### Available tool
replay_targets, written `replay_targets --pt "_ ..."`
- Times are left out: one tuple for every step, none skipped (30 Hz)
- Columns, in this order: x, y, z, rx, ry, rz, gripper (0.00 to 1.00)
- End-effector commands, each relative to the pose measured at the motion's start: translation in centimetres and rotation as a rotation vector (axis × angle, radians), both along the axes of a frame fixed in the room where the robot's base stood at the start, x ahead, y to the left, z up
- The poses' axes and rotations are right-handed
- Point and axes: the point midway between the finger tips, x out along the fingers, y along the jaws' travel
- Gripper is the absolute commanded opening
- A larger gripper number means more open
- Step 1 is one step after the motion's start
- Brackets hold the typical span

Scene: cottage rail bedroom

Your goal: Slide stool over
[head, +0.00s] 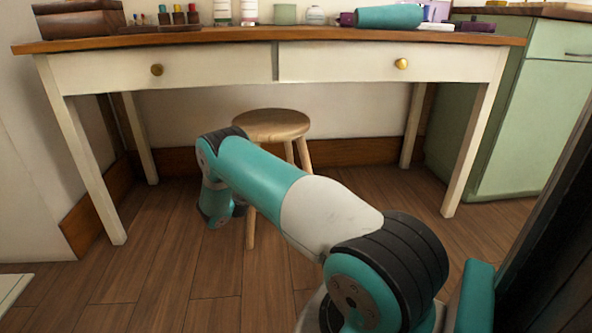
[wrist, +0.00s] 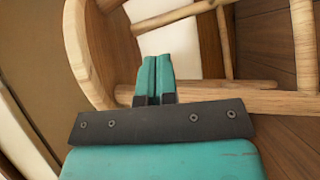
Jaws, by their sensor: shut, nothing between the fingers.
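The round wooden stool (head: 272,122) stands upright on the floor under the table, left of centre in the head view. My arm hides part of its legs there. In the wrist view the stool's seat rim (wrist: 86,55) shows at the left, with its legs and rungs (wrist: 275,101) to the right. My gripper (wrist: 155,74) is shut and empty, with its teal fingertips side by side in front of the stool's legs, below the seat. I cannot tell whether the fingertips touch the wood. In the head view my own wrist hides the fingers.
A white table (head: 215,68) with two drawers spans above the stool, its legs to either side. A green cabinet (head: 500,125) stands at the right. Wooden floor (head: 165,235) is clear left of my arm.

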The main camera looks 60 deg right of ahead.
Motion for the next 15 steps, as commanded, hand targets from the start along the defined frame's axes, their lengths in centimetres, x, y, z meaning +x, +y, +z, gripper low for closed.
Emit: replay_targets --pt "-0.4 -0.3 -0.7 -0.025 0.015 -0.002 0.00" --pt "-0.5 -0.5 -0.8 -0.036 0.021 -0.002 0.00" --pt "-0.5 -0.8 -0.9 -0.044 0.026 -0.003 0.00" --pt "-0.6 -1.0 -1.0 -0.049 0.028 -0.004 0.00" --pt "-0.6 -1.3 -1.0 -0.051 0.029 -0.004 0.00" --pt "-0.5 -1.7 -1.0 -0.052 0.028 -0.005 0.00" --pt "-0.5 -2.1 -1.0 -0.052 0.028 -0.005 0.00" --pt "-0.4 -2.6 -1.1 -0.051 0.026 -0.006 0.00" --pt "-0.4 -3.4 -1.2 -0.051 0.026 -0.007 0.00" --pt "-0.2 -3.9 -1.3 -0.051 0.025 -0.007 0.00" --pt "-0.1 -4.6 -1.3 -0.050 0.025 -0.006 0.00" --pt "0.0 -5.5 -1.3 -0.051 0.024 -0.008 0.00" --pt "0.1 -6.1 -1.4 -0.051 0.023 -0.007 0.00" --pt "0.2 -6.8 -1.4 -0.050 0.023 -0.008 0.00" --pt "0.3 -7.6 -1.4 -0.050 0.023 -0.007 0.00"
